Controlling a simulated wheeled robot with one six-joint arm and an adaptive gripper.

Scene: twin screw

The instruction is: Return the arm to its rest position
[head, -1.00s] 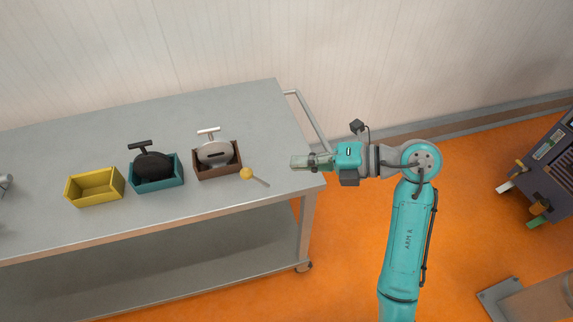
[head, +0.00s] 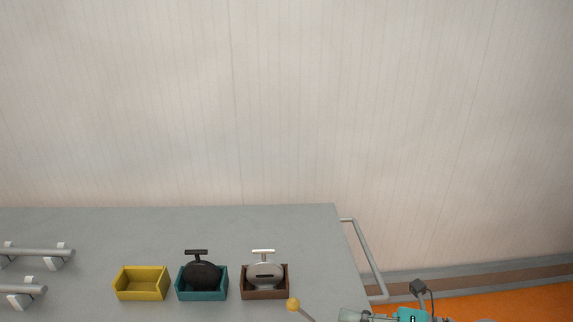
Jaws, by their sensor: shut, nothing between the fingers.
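My arm shows only at the bottom edge, right of centre, in the head view. My gripper (head: 352,315) is by the right front part of the grey cart top (head: 150,230), pointing left, shut and empty. The lower part of the gripper and most of the arm are cut off by the frame's edge.
A yellow bin (head: 141,284) stands empty. A teal bin (head: 203,294) holds a black round part (head: 201,275); a brown bin (head: 265,294) holds a silver one (head: 265,272). A yellow-knobbed rod (head: 294,305) lies near my gripper. Grey bars (head: 40,252) lie far left. The cart handle (head: 365,255) projects right.

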